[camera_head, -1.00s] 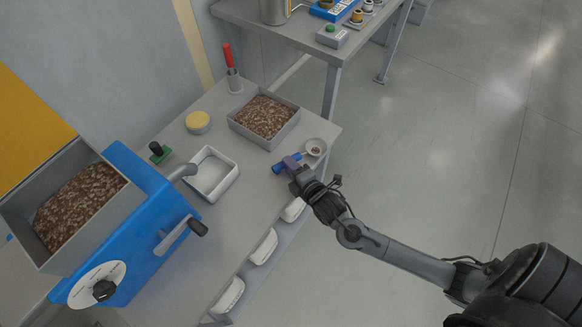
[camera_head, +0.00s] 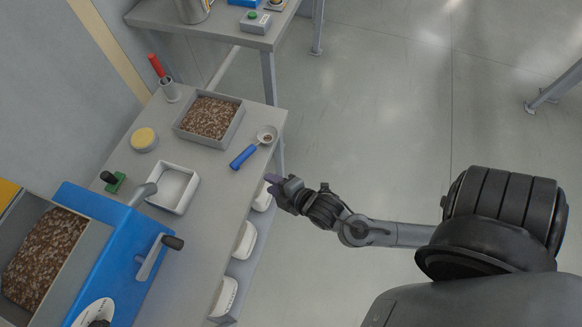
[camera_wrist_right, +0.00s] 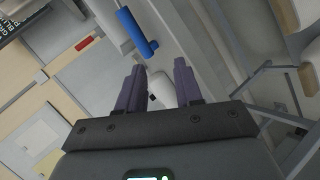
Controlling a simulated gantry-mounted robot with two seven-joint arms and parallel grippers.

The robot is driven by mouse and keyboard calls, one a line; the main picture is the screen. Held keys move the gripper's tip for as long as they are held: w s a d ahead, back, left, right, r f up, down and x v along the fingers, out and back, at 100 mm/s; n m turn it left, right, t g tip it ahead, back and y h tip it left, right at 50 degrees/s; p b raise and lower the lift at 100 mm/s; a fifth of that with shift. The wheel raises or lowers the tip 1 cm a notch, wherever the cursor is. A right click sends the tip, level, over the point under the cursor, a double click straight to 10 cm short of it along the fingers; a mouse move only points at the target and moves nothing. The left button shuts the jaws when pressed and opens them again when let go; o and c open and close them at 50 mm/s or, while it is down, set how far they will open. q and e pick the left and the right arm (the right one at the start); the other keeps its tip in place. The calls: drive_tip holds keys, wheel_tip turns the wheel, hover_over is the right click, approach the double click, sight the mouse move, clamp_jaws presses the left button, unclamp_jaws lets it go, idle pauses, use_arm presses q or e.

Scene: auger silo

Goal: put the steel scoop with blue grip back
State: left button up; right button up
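The steel scoop (camera_head: 265,137) with its blue grip (camera_head: 243,156) lies on the table near its right edge, with some brown material in its bowl. My right gripper (camera_head: 270,183) is just off the table edge, a little below and right of the blue grip, and apart from it. In the right wrist view the two purple fingers of my right gripper (camera_wrist_right: 160,88) stand apart with nothing between them, and the blue grip (camera_wrist_right: 137,32) shows beyond them. My left gripper is not in view.
A grey tray of brown pellets (camera_head: 240,112), a white empty tray (camera_head: 192,192), a yellow-lidded tin (camera_head: 144,139) and a red-handled tool in a holder (camera_head: 157,66) stand on the table. A blue machine (camera_head: 125,245) is at left. White bins (camera_head: 245,240) sit below the edge.

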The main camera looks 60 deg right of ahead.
drive_tip(key=s+a+m+g+y, duration=0.1)
drive_tip(key=s+a+m+g, duration=0.2)
drive_tip(key=s+m+g, duration=0.5)
drive_tip(key=s+m, duration=0.2)
drive_tip(key=m, duration=0.1)
drive_tip(key=shift+s+r+m+g, duration=0.3)
drive_tip(key=shift+r+m, duration=0.05)
drive_tip(key=shift+m, duration=0.05)
drive_tip(key=shift+a, duration=0.1)
